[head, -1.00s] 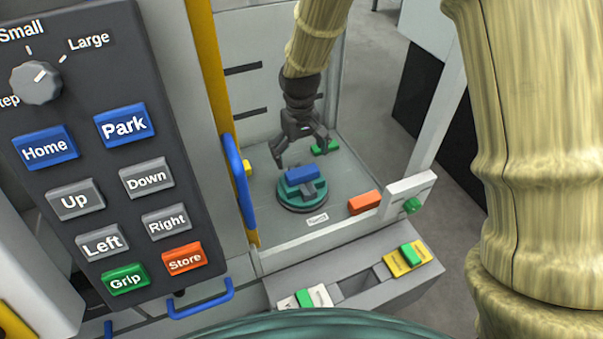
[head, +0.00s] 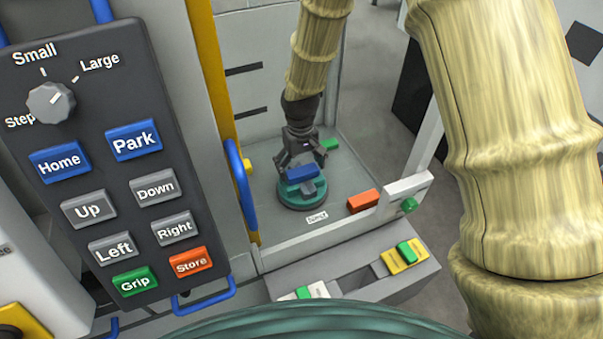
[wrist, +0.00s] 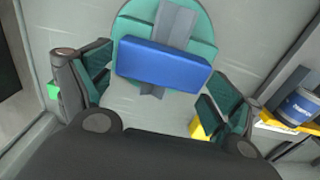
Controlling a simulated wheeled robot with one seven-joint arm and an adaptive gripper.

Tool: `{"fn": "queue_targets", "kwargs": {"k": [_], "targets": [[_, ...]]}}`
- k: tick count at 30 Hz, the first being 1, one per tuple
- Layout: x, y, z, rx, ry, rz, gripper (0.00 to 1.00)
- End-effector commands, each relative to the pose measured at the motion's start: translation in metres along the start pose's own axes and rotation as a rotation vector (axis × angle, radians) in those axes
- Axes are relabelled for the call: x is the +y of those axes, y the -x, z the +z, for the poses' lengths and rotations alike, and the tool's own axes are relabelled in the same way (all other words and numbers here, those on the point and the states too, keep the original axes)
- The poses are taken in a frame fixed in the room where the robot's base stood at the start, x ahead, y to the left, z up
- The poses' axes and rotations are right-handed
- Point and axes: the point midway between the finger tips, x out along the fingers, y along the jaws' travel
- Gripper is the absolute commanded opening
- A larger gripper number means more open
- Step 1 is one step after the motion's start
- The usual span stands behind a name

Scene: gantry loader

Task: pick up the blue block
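The blue block (head: 302,173) lies across a grey bar on a round teal stand on the loader's floor. It also shows in the wrist view (wrist: 163,64), tilted slightly. My gripper (head: 299,168) is just above and behind the block in the head view. In the wrist view my gripper's two fingers (wrist: 152,82) are spread wide, one on each side of the block. I see gaps between the fingers and the block's ends. The round teal stand (wrist: 140,30) shows beneath the block.
An orange block (head: 364,201) lies to the right of the stand, and a green block (head: 330,144) behind it. A control panel (head: 110,190) with buttons fills the left. A blue handle (head: 240,185) and the white front wall border the bay. A yellow block (wrist: 200,131) shows near one finger.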

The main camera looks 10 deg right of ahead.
Motion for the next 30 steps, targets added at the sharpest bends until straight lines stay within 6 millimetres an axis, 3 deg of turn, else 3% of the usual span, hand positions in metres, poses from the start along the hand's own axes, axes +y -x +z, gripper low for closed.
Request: {"fn": "queue_targets", "kwargs": {"k": [1,4,17,30], "targets": [[0.0,0.0,0.0,0.0,0.0,0.0,0.73],[0.0,0.0,0.0,0.0,0.0,0.0,0.57],[0.0,0.006,-0.001,0.002,0.0,0.0,0.57],[0.0,0.06,-0.001,0.005,0.0,0.0,0.57]]}}
